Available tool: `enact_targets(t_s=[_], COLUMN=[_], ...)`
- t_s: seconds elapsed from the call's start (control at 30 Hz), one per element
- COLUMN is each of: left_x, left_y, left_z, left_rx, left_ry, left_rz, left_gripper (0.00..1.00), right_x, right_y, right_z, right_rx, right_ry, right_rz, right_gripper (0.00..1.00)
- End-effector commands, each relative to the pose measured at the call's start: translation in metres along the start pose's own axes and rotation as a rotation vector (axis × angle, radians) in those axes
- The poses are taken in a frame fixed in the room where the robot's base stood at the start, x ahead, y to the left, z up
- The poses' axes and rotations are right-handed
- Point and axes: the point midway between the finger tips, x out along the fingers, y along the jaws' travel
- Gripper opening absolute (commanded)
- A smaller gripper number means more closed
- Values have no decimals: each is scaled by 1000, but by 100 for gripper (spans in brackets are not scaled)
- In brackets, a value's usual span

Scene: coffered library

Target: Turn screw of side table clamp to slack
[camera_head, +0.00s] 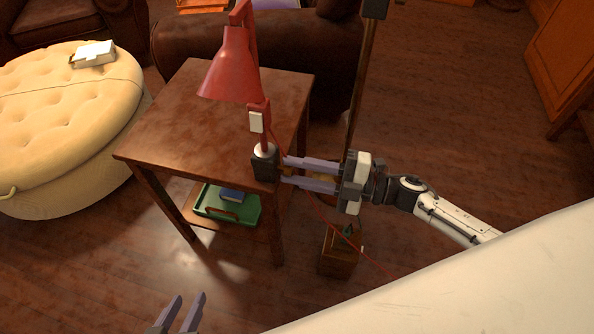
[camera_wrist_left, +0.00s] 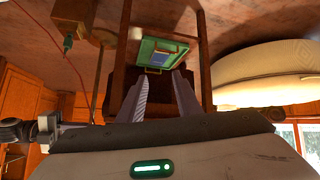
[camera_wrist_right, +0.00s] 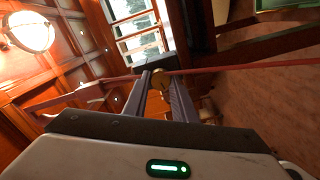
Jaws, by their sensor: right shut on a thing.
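The side table (camera_head: 180,110) is brown wood with a lower shelf. A dark clamp (camera_head: 264,165) sits at its right edge and carries a red lamp (camera_head: 232,70). My right gripper (camera_head: 284,171) reaches in from the right, its fingertips at the clamp. In the right wrist view its fingers are shut on a small brass screw (camera_wrist_right: 158,80), in front of the dark clamp body (camera_wrist_right: 156,62). The fingers partly hide the screw. My left gripper (camera_head: 188,300) is low at the front, open and empty, apart from the table; its fingers also show in the left wrist view (camera_wrist_left: 160,85).
A green tray (camera_head: 212,212) with a blue item is on the lower shelf. A red cord (camera_head: 345,240) hangs past a small wooden box (camera_head: 338,257) below my right gripper. A pole (camera_head: 362,90) stands behind it. A cream ottoman (camera_head: 60,120) is at left.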

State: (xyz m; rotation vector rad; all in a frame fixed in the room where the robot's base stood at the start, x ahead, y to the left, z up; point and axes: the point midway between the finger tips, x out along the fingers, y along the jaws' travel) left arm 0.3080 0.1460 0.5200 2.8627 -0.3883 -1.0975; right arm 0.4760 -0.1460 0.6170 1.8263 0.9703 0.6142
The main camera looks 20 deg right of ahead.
Motion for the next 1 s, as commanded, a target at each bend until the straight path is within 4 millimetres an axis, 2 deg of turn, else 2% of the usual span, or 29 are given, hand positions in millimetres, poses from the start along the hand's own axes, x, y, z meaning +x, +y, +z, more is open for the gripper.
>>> enact_targets(t_s=[0.57, 0.67, 1.0], left_x=[9, 15, 35], left_y=[2, 6, 14], left_z=[13, 8, 16], left_rx=[-31, -26, 2], left_ry=[19, 9, -59], left_rz=[10, 25, 63], left_gripper=[31, 31, 31], right_x=[-1, -1, -1], right_y=[-5, -5, -7], right_z=[2, 2, 3], right_rx=[-550, -645, -964], right_ry=[0, -1, 1], right_rz=[-1, 0, -1], right_gripper=[2, 2, 2])
